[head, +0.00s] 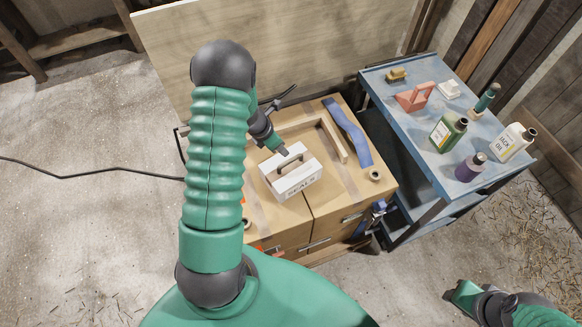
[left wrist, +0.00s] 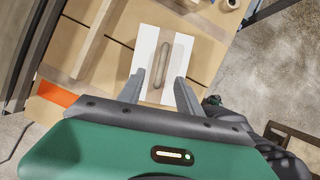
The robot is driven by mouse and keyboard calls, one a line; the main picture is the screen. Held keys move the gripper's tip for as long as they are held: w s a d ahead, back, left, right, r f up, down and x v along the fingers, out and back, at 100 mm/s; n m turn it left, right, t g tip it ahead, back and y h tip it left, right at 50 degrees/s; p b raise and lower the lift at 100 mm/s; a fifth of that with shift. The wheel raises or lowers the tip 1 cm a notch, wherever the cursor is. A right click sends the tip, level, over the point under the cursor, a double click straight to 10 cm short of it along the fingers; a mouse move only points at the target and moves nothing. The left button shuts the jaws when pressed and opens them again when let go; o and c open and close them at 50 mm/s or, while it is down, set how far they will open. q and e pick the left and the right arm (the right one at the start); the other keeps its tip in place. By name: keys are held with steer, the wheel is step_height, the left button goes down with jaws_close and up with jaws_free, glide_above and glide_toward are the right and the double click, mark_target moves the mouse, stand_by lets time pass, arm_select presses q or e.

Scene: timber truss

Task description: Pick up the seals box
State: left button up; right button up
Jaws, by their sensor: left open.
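The seals box (head: 294,177) is a white box with a dark handle on top and "SEALS" lettered on its front. It sits on the wooden workbench top (head: 240,203). My left gripper (head: 283,151) is at the box's back left edge in the head view, open. In the left wrist view the two open fingers (left wrist: 157,90) lie over the white box (left wrist: 147,45), on either side of the handle's near end. I cannot tell whether they touch it. My right gripper (head: 462,292) is low at the right, away from the bench; its jaws are unclear.
A wooden frame piece (head: 333,137), a blue curved strip (head: 349,133) and a tape roll (head: 375,175) lie on the bench. A blue cart (head: 405,137) with several bottles stands to the right. A plywood panel (head: 270,50) stands behind.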

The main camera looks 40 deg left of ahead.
arm_select(q)
glide_above(290, 160)
steer(key=s, duration=0.2)
steer(key=f, duration=0.6)
steer(key=shift+w+a+f, duration=0.15)
steer(key=shift+w+f, duration=0.05)
steer(key=shift+w, duration=0.05)
steer(key=x, duration=0.2)
steer(key=p+x, duration=0.1)
steer(key=x, duration=0.1)
steer(key=p+x, duration=0.1)
steer(key=x, duration=0.1)
steer(key=shift+s+a+f, duration=0.15)
steer(key=shift+s+a, duration=0.05)
steer(key=shift+a, duration=0.05)
steer(key=shift+d, duration=0.2)
steer(key=c, duration=0.9)
jaws_close()
arm_select(e)
steer(key=shift+s+d+r, duration=0.15)
steer(key=shift+r, duration=0.35)
steer(key=shift+s+d+r, duration=0.15)
steer(key=shift+r, duration=0.35)
arm_select(q)
steer(key=shift+a, duration=0.1)
